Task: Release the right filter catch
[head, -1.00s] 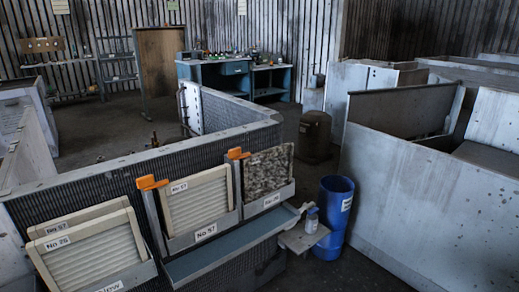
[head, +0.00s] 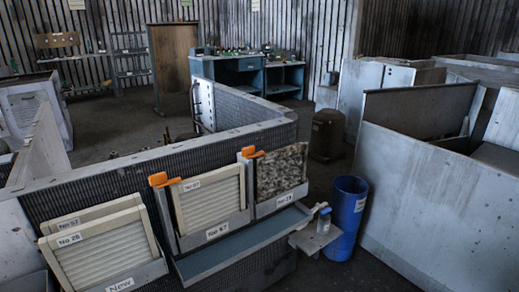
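The right filter catch (head: 251,152) is an orange lever at the upper left corner of the right filter frame. The dark, speckled right filter (head: 282,171) sits upright in that frame; its label is too small to read surely. A second orange catch (head: 163,180) is at the upper left corner of the left frame, which holds a clean, pale, pleated filter (head: 212,197). Both orange levers point to the right along the tops of the filters. My gripper and arm are not in view.
Two pale filters (head: 105,253) stand in a holder labelled New at lower left. A narrow shelf (head: 240,248) runs below the frames. A blue bin (head: 346,217) and grey panels (head: 440,212) stand to the right.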

